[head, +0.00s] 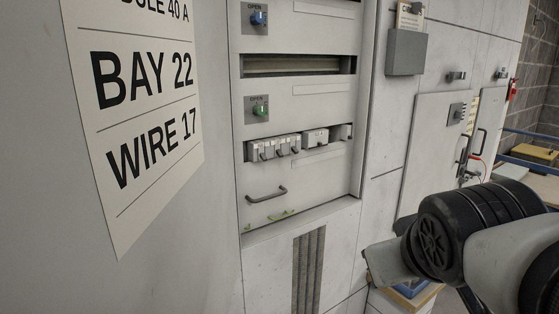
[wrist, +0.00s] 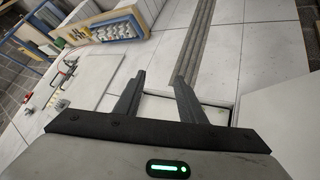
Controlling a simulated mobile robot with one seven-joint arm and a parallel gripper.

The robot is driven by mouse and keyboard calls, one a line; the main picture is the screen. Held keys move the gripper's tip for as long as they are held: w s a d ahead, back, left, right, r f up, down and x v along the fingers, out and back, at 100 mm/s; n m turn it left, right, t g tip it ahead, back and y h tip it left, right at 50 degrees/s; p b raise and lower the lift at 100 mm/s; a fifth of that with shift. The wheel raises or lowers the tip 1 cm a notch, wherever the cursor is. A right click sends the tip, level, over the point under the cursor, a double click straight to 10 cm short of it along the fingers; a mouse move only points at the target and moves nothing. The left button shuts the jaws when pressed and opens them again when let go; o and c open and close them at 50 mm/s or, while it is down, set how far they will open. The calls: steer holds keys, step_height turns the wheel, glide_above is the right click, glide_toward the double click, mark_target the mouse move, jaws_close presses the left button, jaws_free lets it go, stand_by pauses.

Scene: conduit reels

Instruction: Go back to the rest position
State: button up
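My gripper (wrist: 159,76) shows in the wrist view with its two dark fingers apart and nothing between them. White cabinet panels lie beyond the fingertips. In the head view my arm comes in at the lower right, in front of the cabinets; the gripper fingers cannot be made out there.
An open cabinet bay (head: 300,100) holds a row of breakers (head: 275,149) and a handle (head: 267,195). A sign (head: 145,100) reading "BAY 22, WIRE 17" is close on the left. A grey box (head: 406,52) is on the panel. A blue-and-yellow rack (wrist: 100,30) shows in the wrist view.

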steer(key=s+a+f+m+g+y, duration=0.1)
steer(key=s+a+f+m+g, duration=0.15)
steer(key=s+a+f, duration=0.35)
step_height(320, 180, up, 25)
steer(key=d+p, duration=0.1)
steer(key=p, duration=2.2)
steer(key=shift+s+d+n+y, duration=0.3)
steer(key=shift+s+d+n, duration=0.05)
steer(key=shift+f+g, duration=0.15)
steer(key=shift+g, duration=0.1)
